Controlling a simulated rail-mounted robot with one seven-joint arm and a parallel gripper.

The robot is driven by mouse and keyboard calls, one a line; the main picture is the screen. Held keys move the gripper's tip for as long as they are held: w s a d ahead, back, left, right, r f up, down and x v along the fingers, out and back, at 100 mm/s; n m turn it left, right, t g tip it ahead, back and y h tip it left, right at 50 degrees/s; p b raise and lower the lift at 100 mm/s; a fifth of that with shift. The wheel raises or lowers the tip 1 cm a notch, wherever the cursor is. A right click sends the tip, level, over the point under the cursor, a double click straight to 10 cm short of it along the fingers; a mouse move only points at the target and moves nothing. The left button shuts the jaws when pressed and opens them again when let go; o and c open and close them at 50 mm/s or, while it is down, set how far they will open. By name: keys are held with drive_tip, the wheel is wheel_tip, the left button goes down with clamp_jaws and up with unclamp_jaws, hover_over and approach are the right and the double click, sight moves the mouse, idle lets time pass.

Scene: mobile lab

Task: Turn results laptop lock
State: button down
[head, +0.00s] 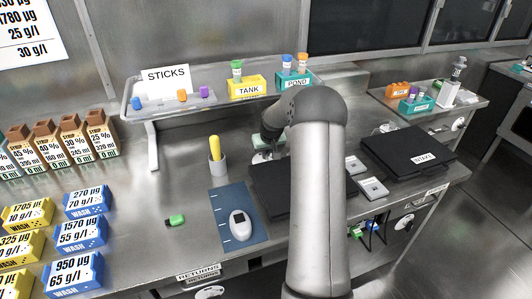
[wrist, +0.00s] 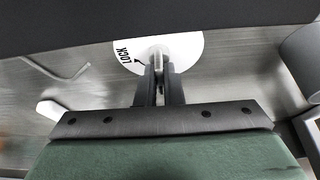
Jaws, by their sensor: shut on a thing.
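In the wrist view, a white round plate marked LOCK (wrist: 187,50) lies on the steel bench beside a dark edge. A small grey lock knob (wrist: 158,54) rises from its middle. My gripper (wrist: 160,68) is shut on the knob; its fingers hide part of it. In the head view, a dark laptop (head: 268,180) lies on the bench, partly hidden by my arm. My gripper's fingertips are hard to make out there, behind the laptop. No results label is readable on it.
A second dark laptop (head: 400,148) with a white label lies to the right. A grey cup (head: 218,167) with a yellow stick stands left, near a blue mat (head: 236,205) holding a white device. A raised shelf with TANK (head: 246,88) and POND racks is behind.

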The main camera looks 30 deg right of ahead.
drive_tip(key=m+b, duration=0.1)
drive_tip(key=m, duration=0.1)
drive_tip(key=m+h+b, duration=0.1)
drive_tip(key=m+b, duration=0.1)
drive_tip(key=shift+w+a+f+g+b, duration=0.1)
drive_tip(key=shift+a+f+g+b, duration=0.1)
drive_tip(key=shift+g+b, duration=0.1)
drive_tip(key=m+h, duration=0.1)
drive_tip(key=m, duration=0.1)
drive_tip(key=m+g+b, duration=0.1)
drive_tip(key=m, duration=0.2)
drive_tip(key=shift+w+r+m+g+h, duration=0.1)
drive_tip(key=shift+r+m+g+h, duration=0.1)
drive_tip(key=shift+m+g+h, duration=0.15)
drive_tip(key=m+g, duration=0.1)
drive_tip(key=m, duration=0.3)
drive_tip(key=shift+r+g+h, duration=0.1)
drive_tip(key=shift+g+h, duration=0.25)
drive_tip(key=shift+w+m+g+p, duration=0.1)
drive_tip(key=shift+m+g+p, duration=0.55)
drive_tip(key=shift+m, duration=1.3)
drive_tip(key=c, duration=1.6)
unclamp_jaws()
drive_tip(key=shift+o, duration=0.2)
